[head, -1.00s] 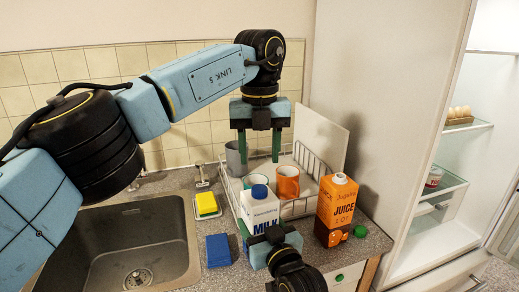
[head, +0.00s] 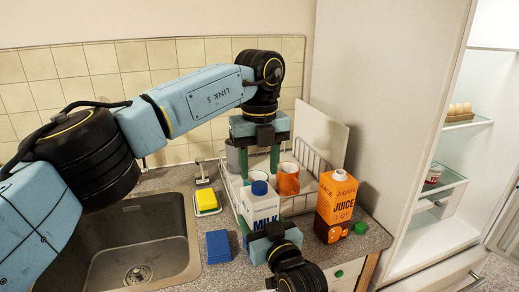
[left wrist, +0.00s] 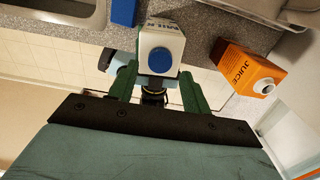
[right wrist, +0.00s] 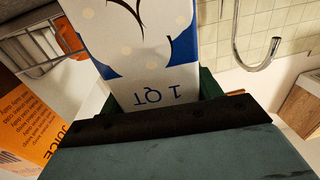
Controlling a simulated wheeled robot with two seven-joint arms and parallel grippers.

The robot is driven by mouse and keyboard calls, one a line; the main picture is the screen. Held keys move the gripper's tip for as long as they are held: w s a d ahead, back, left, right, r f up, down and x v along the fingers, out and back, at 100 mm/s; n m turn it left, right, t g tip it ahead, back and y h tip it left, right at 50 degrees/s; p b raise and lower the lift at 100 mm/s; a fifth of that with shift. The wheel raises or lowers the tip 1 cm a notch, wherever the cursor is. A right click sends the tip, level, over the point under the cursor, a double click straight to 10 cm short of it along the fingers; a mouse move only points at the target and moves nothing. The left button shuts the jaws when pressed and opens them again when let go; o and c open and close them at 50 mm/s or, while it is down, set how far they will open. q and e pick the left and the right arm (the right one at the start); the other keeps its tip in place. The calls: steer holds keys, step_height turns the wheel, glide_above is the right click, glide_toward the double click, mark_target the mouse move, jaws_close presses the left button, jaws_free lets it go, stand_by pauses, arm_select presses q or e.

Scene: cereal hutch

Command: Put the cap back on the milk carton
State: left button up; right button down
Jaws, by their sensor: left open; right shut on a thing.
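The milk carton (head: 262,208) is white with blue print and stands upright at the front of the dish rack. A blue cap (head: 259,188) sits on its top. The cap also shows from above in the left wrist view (left wrist: 161,60). My right gripper (head: 262,236) is shut on the lower part of the carton, which also fills the middle of the right wrist view (right wrist: 145,50). My left gripper (head: 260,174) is open and empty, pointing down just above the capped top. In the left wrist view its fingers lie on either side of the carton top.
An orange juice carton (head: 338,205) with an open white spout stands to the right, a green cap (head: 361,228) beside it. The dish rack (head: 312,190) holds an orange mug (head: 288,180). A yellow sponge (head: 207,200), a blue block (head: 218,247) and the sink (head: 140,245) are left.

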mark_target(259, 184)
arm_select(q)
steer(key=shift+f, duration=1.95)
steer(key=shift+c, duration=0.2)
jaws_close()
